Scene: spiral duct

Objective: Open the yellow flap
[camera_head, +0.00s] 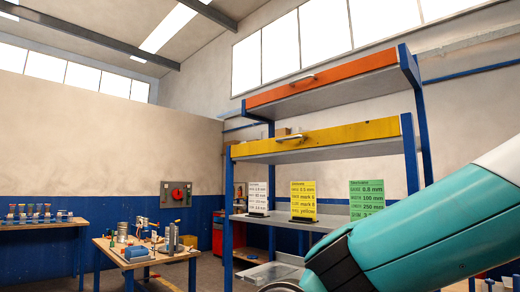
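The yellow flap (345,134) is a long panel on the front of the upper part of a blue-framed shelf unit, right of the middle. It hangs down as a front face and looks closed. A metal bar handle (290,137) sits on it, left of its middle. My teal and white arm reaches in from the lower right, below the flap and apart from it in the picture. My gripper is not in view.
An orange flap (330,82) with its own handle is above the yellow one. White, yellow (303,200) and green (367,198) sign cards stand on the shelf below. A cluttered workbench (145,255) stands at lower left, with another table (40,224) behind.

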